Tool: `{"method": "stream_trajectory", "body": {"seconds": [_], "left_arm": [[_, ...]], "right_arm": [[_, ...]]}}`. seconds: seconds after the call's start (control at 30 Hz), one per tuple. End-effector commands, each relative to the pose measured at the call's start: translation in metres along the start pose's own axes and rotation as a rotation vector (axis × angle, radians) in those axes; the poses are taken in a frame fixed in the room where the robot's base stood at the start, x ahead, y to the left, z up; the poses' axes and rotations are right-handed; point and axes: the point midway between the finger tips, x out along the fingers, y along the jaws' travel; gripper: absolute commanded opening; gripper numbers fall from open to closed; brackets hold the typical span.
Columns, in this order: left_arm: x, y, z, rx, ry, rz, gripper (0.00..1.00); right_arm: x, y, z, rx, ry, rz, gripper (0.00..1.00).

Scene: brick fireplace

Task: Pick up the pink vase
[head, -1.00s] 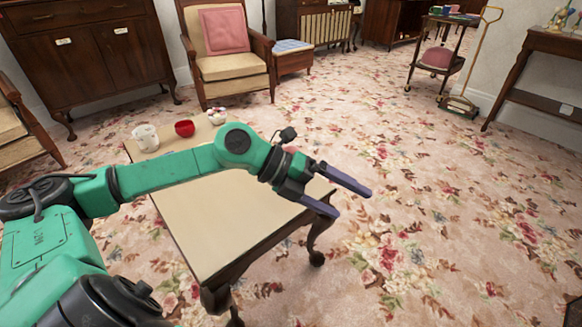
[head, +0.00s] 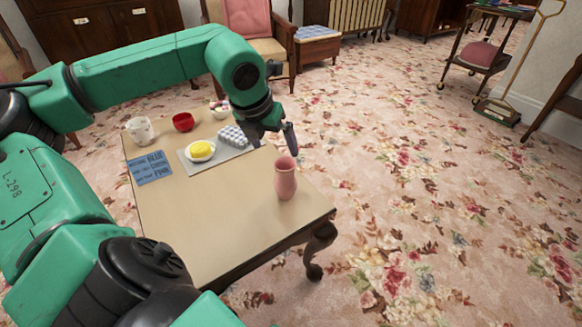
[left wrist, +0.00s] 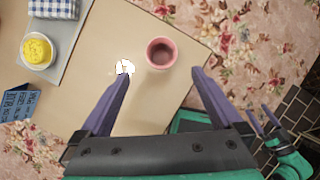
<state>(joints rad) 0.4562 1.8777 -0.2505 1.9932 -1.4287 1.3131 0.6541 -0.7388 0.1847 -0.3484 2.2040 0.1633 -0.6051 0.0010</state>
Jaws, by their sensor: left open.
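The pink vase (head: 285,180) stands upright on the wooden table (head: 220,225), near its right edge. My left gripper (head: 274,142) is above the table, just behind and above the vase in the head view, with its fingers pointing down. In the left wrist view the vase (left wrist: 161,52) shows from above with its round mouth up. It lies beyond the fingertips of the left gripper (left wrist: 160,73), roughly between their lines. The left gripper is open and empty. My right gripper does not show in the head view.
On the table are a white cup (head: 140,130), a red bowl (head: 183,122), a yellow item in a white dish (head: 201,150), a checked item (head: 233,137) and a blue card (head: 150,168). Bare tabletop lies left of the vase. Flowered carpet (head: 420,200) is open to the right.

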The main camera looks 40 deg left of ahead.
Motion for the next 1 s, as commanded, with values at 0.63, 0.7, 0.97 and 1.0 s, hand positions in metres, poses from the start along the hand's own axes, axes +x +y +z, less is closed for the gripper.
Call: {"method": "stream_trajectory", "body": {"seconds": [0.63, 0.7, 0.97, 1.0], "left_arm": [[0.105, -0.003, 0.001, -0.004, 0.002, -0.008, 1.00], [0.110, -0.002, 0.001, -0.002, 0.002, -0.006, 1.00], [0.111, -0.002, 0.001, 0.000, 0.001, -0.002, 0.77], [0.111, -0.002, 0.001, 0.000, 0.001, -0.003, 0.62]], "right_arm": [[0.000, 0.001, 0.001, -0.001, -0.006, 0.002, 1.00], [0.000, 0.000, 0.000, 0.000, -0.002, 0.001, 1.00], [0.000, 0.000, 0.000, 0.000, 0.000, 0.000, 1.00], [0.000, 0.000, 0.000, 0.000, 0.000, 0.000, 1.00]]}}
